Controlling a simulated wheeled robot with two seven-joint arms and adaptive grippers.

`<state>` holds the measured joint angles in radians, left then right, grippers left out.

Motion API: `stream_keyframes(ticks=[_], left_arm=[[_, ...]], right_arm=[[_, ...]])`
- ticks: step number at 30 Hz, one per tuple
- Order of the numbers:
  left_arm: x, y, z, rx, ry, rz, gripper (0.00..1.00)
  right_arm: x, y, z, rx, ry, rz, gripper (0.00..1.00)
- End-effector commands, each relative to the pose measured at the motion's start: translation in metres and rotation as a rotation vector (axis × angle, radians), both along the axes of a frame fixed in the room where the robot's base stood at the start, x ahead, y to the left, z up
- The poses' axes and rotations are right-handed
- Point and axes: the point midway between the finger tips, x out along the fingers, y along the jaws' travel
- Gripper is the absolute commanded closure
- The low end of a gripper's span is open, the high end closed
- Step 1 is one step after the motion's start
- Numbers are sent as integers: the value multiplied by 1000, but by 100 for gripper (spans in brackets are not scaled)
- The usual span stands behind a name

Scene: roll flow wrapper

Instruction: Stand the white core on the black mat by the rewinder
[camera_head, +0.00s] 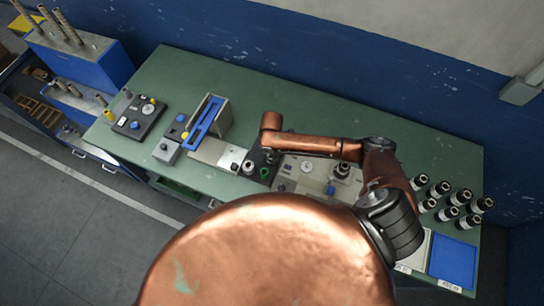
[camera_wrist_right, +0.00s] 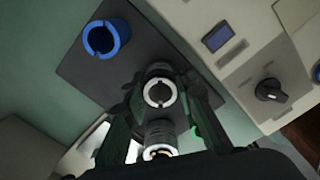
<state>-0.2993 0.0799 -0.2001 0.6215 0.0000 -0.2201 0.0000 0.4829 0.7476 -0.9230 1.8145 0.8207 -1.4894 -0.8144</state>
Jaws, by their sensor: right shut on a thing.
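In the right wrist view, my right gripper (camera_wrist_right: 160,100) is shut on a dark upright cylinder with a white notched ring on its top, the white core (camera_wrist_right: 159,93). The black mat (camera_wrist_right: 78,72) lies under it, beside the rewinder (camera_wrist_right: 235,75). I cannot tell whether the core's foot touches the mat. A blue-ringed core (camera_wrist_right: 107,37) stands on the mat, apart from the held one. In the head view, my right gripper (camera_head: 267,155) points down over the mat (camera_head: 253,176), mostly hidden by its own arm. My left gripper is not in view.
Another dark cylinder with a pale ring (camera_wrist_right: 159,138) is close to the gripper. In the head view, several black rolls with white ends (camera_head: 444,188) stand at the right, near a blue tray (camera_head: 453,262). A blue-framed device (camera_head: 207,119) stands left of the mat.

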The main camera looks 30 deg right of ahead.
Motion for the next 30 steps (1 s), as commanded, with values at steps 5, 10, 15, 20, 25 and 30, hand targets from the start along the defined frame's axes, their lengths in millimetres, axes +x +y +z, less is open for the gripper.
stream_keyframes(ticks=[5, 10, 15, 20, 25, 30], left_arm=[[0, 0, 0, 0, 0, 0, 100], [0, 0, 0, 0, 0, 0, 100], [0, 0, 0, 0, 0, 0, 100], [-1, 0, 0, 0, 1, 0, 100], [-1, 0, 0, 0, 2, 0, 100], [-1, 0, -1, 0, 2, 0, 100]], right_arm=[[0, 0, 0, 0, 0, 1, 96], [0, 0, -3, 0, 1, 1, 74], [0, 1, -3, 0, 1, 1, 63], [0, 1, -3, 0, 0, 1, 58], [0, 0, -2, 0, 0, 1, 58], [1, 0, 10, 1, -2, 0, 58]])
